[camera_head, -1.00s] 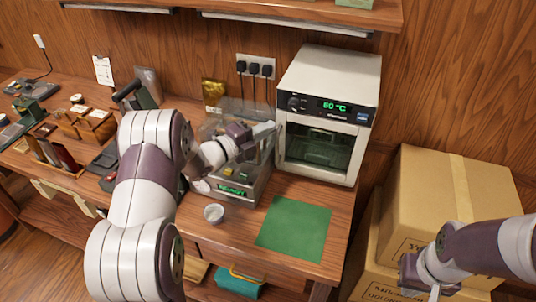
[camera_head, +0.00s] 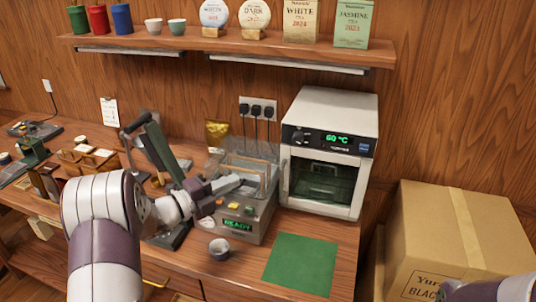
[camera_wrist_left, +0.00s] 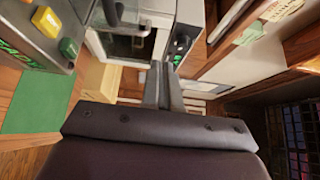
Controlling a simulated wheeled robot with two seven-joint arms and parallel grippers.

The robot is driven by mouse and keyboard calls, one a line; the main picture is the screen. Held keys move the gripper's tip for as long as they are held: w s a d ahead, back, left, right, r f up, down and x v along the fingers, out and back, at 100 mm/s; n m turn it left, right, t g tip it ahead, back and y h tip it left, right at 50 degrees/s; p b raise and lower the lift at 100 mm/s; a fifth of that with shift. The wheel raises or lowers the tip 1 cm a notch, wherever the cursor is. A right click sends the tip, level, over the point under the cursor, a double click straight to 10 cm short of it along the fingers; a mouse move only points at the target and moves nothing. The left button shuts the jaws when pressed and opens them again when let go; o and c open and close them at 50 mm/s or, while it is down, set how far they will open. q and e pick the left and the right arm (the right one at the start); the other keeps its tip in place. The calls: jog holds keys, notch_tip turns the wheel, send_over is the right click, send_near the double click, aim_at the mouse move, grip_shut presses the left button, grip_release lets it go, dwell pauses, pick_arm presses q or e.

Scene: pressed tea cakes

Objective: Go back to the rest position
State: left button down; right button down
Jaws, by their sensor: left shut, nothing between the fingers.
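My left gripper (camera_head: 232,183) is shut and empty. It is in front of the silver machine with the green READY display (camera_head: 238,224) and covers part of it. In the left wrist view its closed fingers (camera_wrist_left: 163,88) point towards the white oven, with nothing between them. My right arm shows at the bottom right corner, in front of the cardboard box. Its fingers are cut off by the frame edge, so I cannot tell their state.
The white oven (camera_head: 333,110) reads 60 °C. A green mat (camera_head: 300,264) lies before it, with a small cup (camera_head: 219,249) to its left. A lever press (camera_head: 155,140) stands behind my left arm. A shelf (camera_head: 230,44) with tins is above. A cardboard box (camera_head: 440,235) is at right.

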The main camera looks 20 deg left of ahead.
pick_arm(q)
jog(key=s+d+f+n+g+y, duration=0.2)
jog(key=s+f+n+g+y, duration=0.1)
jog(key=s+n, duration=0.4)
jog(key=s+d+f+n+g+y, duration=0.3)
jog(key=s+n+g, duration=0.3)
jog(key=s+n, duration=0.2)
jog(key=s+d+f+n+g+y, duration=0.3)
jog(key=s+f+n+g+y, duration=0.1)
jog(key=s+n, duration=0.4)
jog(key=shift+f+n+y, duration=0.3)
jog(key=shift+f+n, duration=0.5)
jog(key=shift+n, duration=0.2)
jog(key=shift+d, duration=0.1)
